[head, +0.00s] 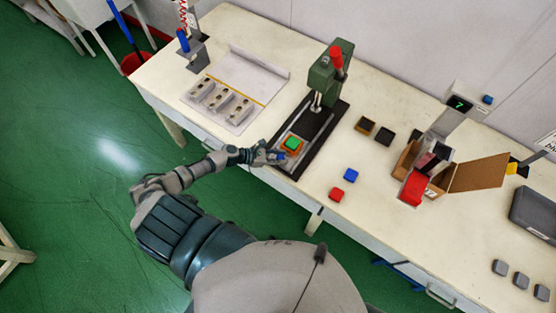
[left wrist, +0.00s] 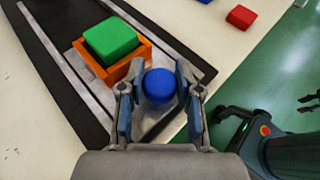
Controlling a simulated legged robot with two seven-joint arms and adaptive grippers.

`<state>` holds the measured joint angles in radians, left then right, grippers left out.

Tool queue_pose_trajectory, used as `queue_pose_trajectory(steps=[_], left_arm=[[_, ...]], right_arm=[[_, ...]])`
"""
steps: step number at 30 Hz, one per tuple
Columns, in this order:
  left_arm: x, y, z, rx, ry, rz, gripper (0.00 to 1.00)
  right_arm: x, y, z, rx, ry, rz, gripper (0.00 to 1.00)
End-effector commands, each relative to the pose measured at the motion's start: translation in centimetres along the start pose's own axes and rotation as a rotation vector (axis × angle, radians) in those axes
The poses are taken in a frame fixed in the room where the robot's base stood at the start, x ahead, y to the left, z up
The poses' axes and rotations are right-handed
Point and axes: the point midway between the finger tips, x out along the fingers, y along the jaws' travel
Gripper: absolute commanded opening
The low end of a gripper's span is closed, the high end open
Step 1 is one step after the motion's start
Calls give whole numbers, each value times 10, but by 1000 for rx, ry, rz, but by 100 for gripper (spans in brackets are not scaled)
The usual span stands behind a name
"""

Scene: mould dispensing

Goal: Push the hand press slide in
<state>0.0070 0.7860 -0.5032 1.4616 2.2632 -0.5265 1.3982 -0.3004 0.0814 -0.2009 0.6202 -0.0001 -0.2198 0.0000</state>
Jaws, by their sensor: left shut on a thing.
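The green hand press (head: 329,78) with a red handle stands at the back of its dark base (head: 328,137). Its slide lies on rails towards the table's front edge and carries an orange holder (head: 286,149) with a green block (head: 292,143) in it. In the left wrist view the orange holder (left wrist: 143,47) and green block (left wrist: 110,40) are just beyond the fingers. My left gripper (head: 277,157) is shut on the slide's blue knob (left wrist: 159,86), with one finger on each side of it.
A blue block (head: 351,175) and a red block (head: 336,194) lie right of the press base. A grey tray of moulds (head: 221,100) is to the left, and an open cardboard box (head: 408,157) to the right.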

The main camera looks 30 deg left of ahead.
Motion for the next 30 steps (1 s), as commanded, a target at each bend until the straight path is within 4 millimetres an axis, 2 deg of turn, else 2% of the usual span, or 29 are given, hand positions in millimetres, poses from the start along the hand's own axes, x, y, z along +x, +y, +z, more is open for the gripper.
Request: queue_pose_trajectory(steps=[1, 8, 18, 24, 30], left_arm=[[6, 10, 3, 5, -2, 8, 0], [42, 48, 16, 5, -4, 8, 0], [93, 102, 35, 2, -3, 7, 0], [110, 121, 43, 2, -1, 5, 0], [118, 130, 48, 1, 1, 5, 0]], right_arm=[[4, 0, 0, 0, 0, 0, 40], [19, 0, 3, 0, -2, 0, 40], [52, -1, 8, 1, -7, -1, 40], [66, -2, 12, 1, -10, -2, 40], [72, -3, 12, 2, -10, -2, 40]])
